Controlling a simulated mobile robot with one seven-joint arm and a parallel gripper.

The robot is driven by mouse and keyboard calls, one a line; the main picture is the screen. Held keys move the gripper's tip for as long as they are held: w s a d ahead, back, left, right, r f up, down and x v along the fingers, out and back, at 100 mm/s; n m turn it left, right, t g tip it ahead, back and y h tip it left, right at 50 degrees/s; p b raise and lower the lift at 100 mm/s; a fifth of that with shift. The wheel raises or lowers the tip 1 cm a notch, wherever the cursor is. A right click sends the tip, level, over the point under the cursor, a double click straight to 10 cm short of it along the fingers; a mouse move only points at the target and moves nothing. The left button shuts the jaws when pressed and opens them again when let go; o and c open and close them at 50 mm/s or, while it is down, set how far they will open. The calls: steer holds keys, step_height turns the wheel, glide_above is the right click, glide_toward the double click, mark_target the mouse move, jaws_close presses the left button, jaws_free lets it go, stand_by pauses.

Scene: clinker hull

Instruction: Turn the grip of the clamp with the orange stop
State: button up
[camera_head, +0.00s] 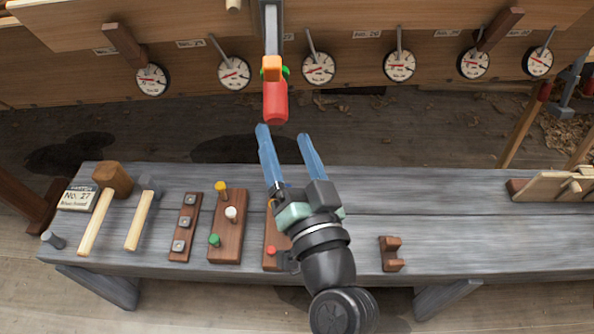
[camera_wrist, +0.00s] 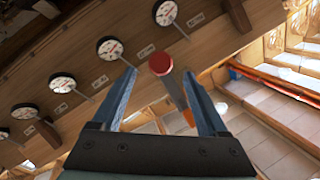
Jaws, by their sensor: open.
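The clamp (camera_head: 271,28) is a grey bar at the hull's plank edge, top centre in the head view. Its orange stop (camera_head: 272,66) sits just above the red grip (camera_head: 275,102), with bits of green beside it. My gripper (camera_head: 284,132) is open and empty, its blue fingertips just below the grip's lower end in that view. The orange stop (camera_wrist: 189,118) shows behind, partly hidden by the right finger. I see no contact with the grip.
Round dial gauges (camera_head: 319,68) line the hull (camera_head: 360,40). Another clamp (camera_head: 568,85) stands at far right. The bench's right middle is clear.

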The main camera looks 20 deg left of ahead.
steer(key=v, duration=0.5)
steer(key=shift+s+d+b, duration=0.15)
steer(key=shift+s+b, duration=0.05)
steer(key=shift+b, duration=0.15)
stand_by(1.1)
steer(key=w+d+r+t+h, duration=0.2)
steer(key=w+d+r+h, duration=0.6)
steer(key=w+r+h, duration=0.45)
steer(key=s+r+t+y, duration=0.1)
steer(key=s+r+t, duration=0.5)
steer(key=r, duration=0.7)
steer(key=s+r+t+y, duration=0.1)
steer(key=s+r+t, duration=0.45)
steer(key=r, duration=0.85)
step_height(320, 180, up, 28)
steer(key=s+g+p, duration=0.1)
steer(key=p, duration=2.8)
steer(key=shift+g, duration=0.35)
